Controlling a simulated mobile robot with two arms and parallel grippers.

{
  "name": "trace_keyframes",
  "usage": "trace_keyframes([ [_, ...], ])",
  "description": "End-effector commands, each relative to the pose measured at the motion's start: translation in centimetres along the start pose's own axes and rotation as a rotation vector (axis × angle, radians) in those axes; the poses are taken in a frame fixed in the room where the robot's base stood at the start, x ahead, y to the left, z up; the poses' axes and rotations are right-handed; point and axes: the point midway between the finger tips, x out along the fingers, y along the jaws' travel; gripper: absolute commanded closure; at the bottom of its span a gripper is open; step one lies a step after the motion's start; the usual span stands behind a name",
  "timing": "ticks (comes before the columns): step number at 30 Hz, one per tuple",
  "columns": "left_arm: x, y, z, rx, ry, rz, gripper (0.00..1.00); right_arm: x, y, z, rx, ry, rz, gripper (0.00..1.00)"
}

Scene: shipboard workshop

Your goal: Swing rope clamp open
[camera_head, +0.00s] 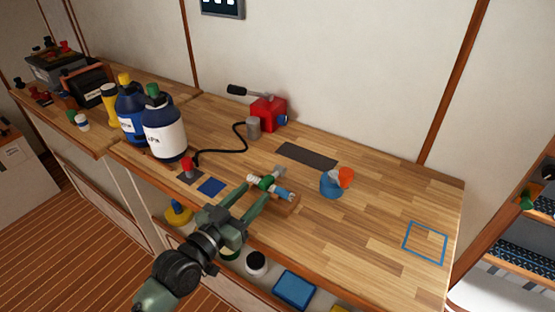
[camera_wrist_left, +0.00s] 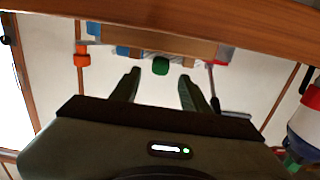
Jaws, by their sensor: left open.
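What looks like the rope clamp (camera_head: 266,183) is a small fitting with white, green and blue parts on a wooden block (camera_head: 287,207) near the bench's front edge. In the left wrist view its green knob (camera_wrist_left: 160,66) shows in front of the wooden block (camera_wrist_left: 185,46). My left gripper (camera_head: 259,191) is open at the front side of the clamp. In the wrist view its fingertips (camera_wrist_left: 159,75) stand on either side of the green knob, with a gap on both sides. I cannot tell whether they touch anything. My right gripper is not in view.
A blue item with an orange top (camera_head: 334,183) stands right of the clamp. A red device (camera_head: 268,113) with a black hose stands behind. Large bottles (camera_head: 164,132) stand at the left. A blue square outline (camera_head: 424,243) marks the clear right end of the bench.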

Motion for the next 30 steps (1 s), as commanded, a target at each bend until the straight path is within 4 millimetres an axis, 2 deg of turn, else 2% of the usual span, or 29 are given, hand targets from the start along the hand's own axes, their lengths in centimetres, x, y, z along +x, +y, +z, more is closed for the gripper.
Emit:
trace_keyframes([
  [13, 6.4, 0.0, -0.1, 0.000, 0.003, 0.000, 0.55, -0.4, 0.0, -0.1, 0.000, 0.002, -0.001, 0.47],
  [18, 7.4, 0.0, -0.1, 0.000, 0.002, 0.000, 0.55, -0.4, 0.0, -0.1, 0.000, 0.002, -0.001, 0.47],
  [25, 7.5, 0.0, -0.1, 0.000, 0.002, 0.000, 0.55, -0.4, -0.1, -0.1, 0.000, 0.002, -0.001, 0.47],
  [26, 7.5, 0.1, -0.1, 0.000, 0.002, 0.000, 0.57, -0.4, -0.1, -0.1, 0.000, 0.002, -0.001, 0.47],
  [30, 7.5, 0.0, -0.1, 0.000, 0.002, 0.000, 0.96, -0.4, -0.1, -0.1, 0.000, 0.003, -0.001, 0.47],
])
